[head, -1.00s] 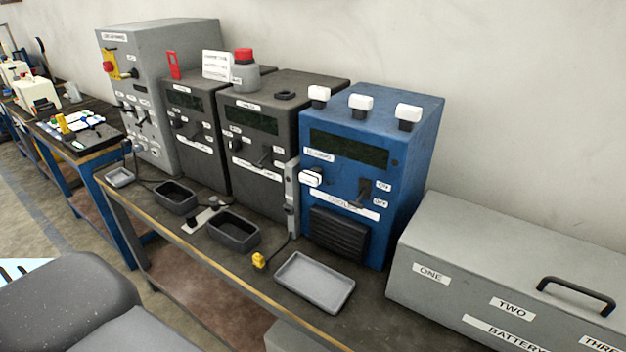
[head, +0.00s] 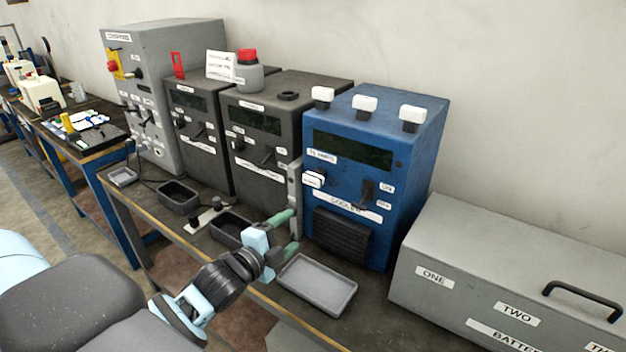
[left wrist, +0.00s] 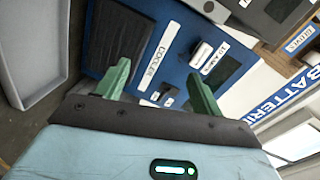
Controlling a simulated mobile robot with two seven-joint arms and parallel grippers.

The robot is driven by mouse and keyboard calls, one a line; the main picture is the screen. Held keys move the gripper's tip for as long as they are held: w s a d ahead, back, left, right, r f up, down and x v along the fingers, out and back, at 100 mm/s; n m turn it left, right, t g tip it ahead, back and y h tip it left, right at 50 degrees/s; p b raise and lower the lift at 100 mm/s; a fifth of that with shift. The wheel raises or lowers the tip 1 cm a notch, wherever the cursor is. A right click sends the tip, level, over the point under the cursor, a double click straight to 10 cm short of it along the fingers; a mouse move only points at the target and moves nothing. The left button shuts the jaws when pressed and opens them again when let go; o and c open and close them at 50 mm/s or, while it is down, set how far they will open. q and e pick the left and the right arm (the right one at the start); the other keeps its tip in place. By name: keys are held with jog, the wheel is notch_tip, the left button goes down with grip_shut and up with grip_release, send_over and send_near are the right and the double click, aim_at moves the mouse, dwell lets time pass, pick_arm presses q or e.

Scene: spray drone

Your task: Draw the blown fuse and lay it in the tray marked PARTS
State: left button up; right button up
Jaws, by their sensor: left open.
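The blue unit (head: 410,185), labelled COOLER, has a white-headed fuse (head: 313,179) seated in its front, below a small label that reads like 10 AMPS. The fuse also shows in the left wrist view (left wrist: 201,55), beyond my fingers. I cannot tell from its look whether it is blown. My left gripper (head: 286,233) is open and empty, below and left of the fuse and apart from it. Its green fingers also show in the left wrist view (left wrist: 159,70). A shallow grey tray (head: 318,287) lies in front of the unit, empty; no PARTS mark is readable. My right gripper is out of view.
Three white-headed fuses (head: 365,104) stand on the blue unit's top. A lever switch (head: 367,192) sits by ON and OFF labels. A grey battery box (head: 455,250) stands at right. Dark bins (head: 180,196) and dark units (head: 268,90) stand at left. A grey bottle (head: 248,76) stands on top.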

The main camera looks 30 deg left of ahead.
aim_at(310, 182)
pick_arm(q)
notch_tip(310, 182, up, 7)
jog(key=w+a+m+t, duration=0.1)
jog(key=w+m, duration=0.1)
jog(key=shift+w+a+f+m, duration=0.2)
jog(key=shift+a+m, duration=0.1)
jog(key=shift+a, duration=0.1)
jog(key=w, duration=0.2)
jog(key=w+b, duration=0.1)
jog(key=w, duration=0.4)
jog(key=shift+d+b, duration=0.25)
jog(key=shift+b, duration=0.15)
jog(key=shift+w+d, duration=0.1)
jog(key=shift+w, duration=0.9)
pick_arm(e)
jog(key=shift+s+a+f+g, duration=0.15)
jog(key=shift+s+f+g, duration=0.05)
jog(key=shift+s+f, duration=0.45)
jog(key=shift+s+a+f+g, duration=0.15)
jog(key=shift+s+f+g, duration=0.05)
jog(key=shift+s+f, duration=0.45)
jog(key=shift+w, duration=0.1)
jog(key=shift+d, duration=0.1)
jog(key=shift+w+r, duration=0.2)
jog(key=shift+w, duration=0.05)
